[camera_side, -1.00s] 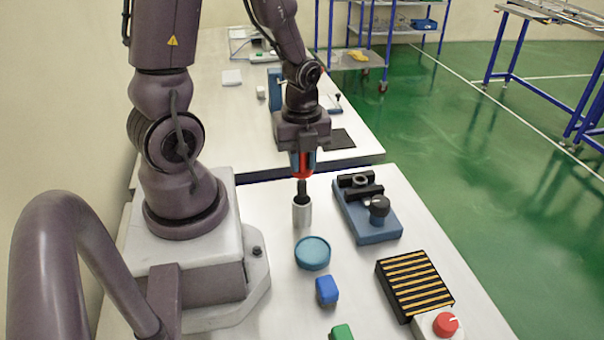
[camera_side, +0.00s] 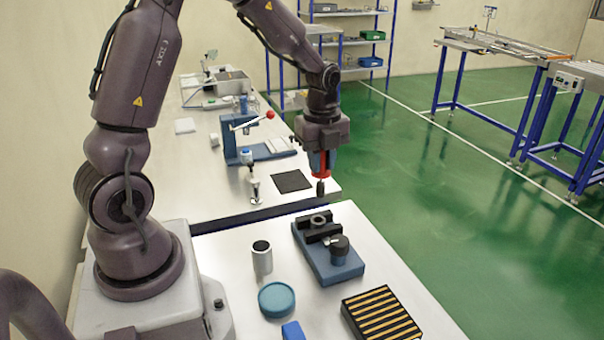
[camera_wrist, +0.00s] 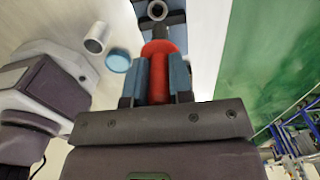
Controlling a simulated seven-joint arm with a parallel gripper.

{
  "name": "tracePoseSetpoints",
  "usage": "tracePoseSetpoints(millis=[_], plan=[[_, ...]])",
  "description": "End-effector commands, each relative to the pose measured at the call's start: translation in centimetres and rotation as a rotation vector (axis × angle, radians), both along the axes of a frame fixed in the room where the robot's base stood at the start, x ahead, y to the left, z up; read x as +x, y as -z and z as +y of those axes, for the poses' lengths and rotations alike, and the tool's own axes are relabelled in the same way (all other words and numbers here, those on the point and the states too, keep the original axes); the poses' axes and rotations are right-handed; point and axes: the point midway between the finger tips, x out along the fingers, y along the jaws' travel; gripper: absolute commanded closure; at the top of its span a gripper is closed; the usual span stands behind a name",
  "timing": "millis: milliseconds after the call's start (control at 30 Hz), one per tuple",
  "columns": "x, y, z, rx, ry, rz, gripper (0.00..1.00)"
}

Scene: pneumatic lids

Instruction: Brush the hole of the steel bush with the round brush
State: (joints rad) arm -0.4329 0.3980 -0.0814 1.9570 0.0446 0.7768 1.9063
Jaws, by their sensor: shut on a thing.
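My gripper (camera_side: 320,160) is shut on the round brush (camera_side: 321,172), which has a red handle and flange and a dark tip pointing down. The red handle (camera_wrist: 159,75) also shows between the blue fingers in the wrist view. The steel bush (camera_side: 318,218) is a short ring with a dark hole, held between the black jaws of a blue vise (camera_side: 335,268). It also shows at the top of the wrist view (camera_wrist: 157,10). In the side view the brush hangs above the table's back edge, above and apart from the bush.
A silver cup (camera_side: 262,257) stands upright left of the vise, with a round blue lid (camera_side: 276,299) in front. A black and yellow slatted block (camera_side: 381,316) lies front right. A lever press (camera_side: 240,145) and black mat (camera_side: 291,181) are on the back table.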

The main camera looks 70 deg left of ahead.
Motion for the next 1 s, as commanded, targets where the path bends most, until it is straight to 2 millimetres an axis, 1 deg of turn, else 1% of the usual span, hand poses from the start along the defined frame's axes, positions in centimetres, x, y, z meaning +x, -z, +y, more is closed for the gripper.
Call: tracePoseSetpoints(millis=[167,400,600,800,1000], plan=[[-0.3,0.9,-0.1,-0.004,-0.009,0.014,1.00],[-0.3,3.1,-0.1,-0.004,-0.009,0.014,1.00],[-0.3,4.6,0.0,-0.004,-0.008,0.012,1.00],[-0.3,5.3,0.0,-0.003,-0.009,0.011,1.00],[-0.3,5.3,0.0,-0.003,-0.009,0.010,1.00]])
